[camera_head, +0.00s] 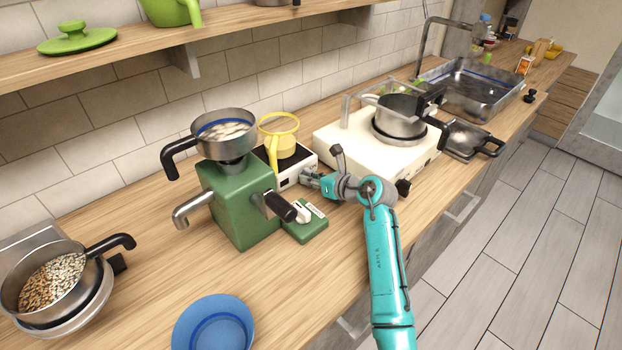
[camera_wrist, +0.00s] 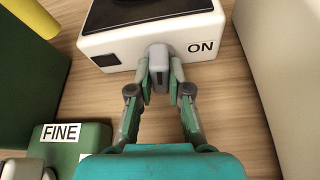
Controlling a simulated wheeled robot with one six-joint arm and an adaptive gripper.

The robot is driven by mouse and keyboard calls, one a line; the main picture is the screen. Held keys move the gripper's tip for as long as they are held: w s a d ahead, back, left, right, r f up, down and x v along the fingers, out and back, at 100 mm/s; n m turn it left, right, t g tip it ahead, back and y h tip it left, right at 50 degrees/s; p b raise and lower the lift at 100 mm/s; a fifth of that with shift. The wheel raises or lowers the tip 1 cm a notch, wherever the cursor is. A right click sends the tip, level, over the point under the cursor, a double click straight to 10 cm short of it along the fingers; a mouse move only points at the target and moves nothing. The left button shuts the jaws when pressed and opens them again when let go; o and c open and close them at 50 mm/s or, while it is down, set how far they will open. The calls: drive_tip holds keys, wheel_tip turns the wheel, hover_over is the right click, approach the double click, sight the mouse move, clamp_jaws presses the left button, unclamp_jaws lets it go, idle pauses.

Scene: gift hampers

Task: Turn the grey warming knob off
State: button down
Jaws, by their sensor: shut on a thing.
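The grey warming knob (camera_wrist: 158,57) sticks out from the front of a small white warmer (camera_wrist: 200,45). The black word ON is printed on the warmer to the right of the knob. The warmer (camera_head: 302,178) stands on the wooden counter in the head view, with a yellow pot (camera_head: 281,147) on its black top. My gripper (camera_wrist: 159,72) has one finger on each side of the knob and is shut on it. In the head view my gripper (camera_head: 311,177) reaches the warmer's front from the right; the knob is mostly hidden there.
A green grinder (camera_head: 232,205) and a small green box labelled FINE (camera_wrist: 75,145) stand left of my gripper. A white stove (camera_head: 350,150) with a steel pot (camera_head: 400,118) is close on the right. A blue bowl (camera_head: 196,325) lies at the front edge.

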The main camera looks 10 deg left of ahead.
drive_tip(key=shift+n+t+h, duration=0.3)
drive_tip(key=shift+n, duration=0.2)
idle(0.3)
drive_tip(key=c, duration=1.4)
unclamp_jaws()
drive_tip(key=v, duration=1.1)
drive_tip(key=shift+s+d+r, duration=0.1)
drive_tip(key=shift+s+d, duration=0.25)
